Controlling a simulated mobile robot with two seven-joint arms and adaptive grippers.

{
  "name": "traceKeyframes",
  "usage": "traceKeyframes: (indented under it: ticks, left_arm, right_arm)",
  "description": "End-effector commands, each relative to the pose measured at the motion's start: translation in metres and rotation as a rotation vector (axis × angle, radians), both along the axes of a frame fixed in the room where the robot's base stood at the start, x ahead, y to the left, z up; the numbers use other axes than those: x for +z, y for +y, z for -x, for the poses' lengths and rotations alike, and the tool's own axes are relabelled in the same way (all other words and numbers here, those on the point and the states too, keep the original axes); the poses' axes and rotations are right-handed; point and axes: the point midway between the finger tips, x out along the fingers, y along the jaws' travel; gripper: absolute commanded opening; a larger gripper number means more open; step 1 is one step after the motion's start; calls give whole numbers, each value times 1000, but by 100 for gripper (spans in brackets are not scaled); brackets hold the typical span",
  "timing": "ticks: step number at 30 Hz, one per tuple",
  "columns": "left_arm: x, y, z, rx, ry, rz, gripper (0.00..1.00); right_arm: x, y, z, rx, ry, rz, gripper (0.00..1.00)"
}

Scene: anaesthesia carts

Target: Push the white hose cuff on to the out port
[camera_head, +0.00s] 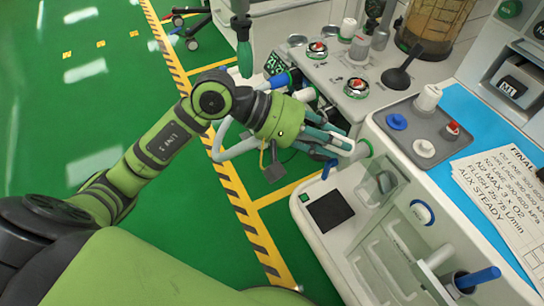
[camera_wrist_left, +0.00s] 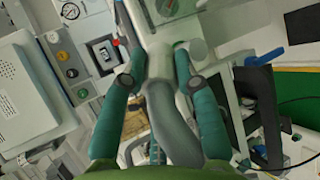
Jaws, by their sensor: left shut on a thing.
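My left gripper (camera_head: 338,146) is shut on the white hose cuff (camera_head: 343,153); its teal fingers lie on either side of it. In the left wrist view, the white cuff (camera_wrist_left: 158,50) shows between the fingertips of my left gripper (camera_wrist_left: 160,62), and a grey hose (camera_wrist_left: 172,125) runs from it back towards the palm. A pale port with a green ring (camera_head: 364,148), which looks like the out port, stands on the cart side just past the fingertips. The fingers partly hide the cuff's end, so I cannot tell whether it touches the port. My right gripper is not in view.
The cart (camera_head: 310,212) stands close to the right of the gripper. A grey tray (camera_head: 415,150) with coloured caps and a printed sheet (camera_head: 500,190) lie on its top. A blue-ended fitting (camera_head: 282,80) is behind the gripper. Green floor (camera_head: 70,100) is open at left.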

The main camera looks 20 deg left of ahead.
Motion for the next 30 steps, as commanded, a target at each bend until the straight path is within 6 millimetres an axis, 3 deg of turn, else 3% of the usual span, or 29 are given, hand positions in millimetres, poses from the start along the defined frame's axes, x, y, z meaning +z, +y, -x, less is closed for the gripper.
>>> traceKeyframes:
  ticks: [1,6,12,15,30]
  left_arm:
    - [-25,9,-2,68,-13,64,4]
    - [-54,50,-17,295,-115,240,4]
    - [-80,101,-25,500,-227,349,4]
    - [-85,116,-25,552,-261,372,4]
    - [-84,124,-24,581,-269,384,3]
  right_arm:
    - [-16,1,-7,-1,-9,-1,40]
    - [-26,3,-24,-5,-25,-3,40]
    - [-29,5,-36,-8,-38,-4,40]
    - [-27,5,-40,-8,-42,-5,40]
    - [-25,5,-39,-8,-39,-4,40]
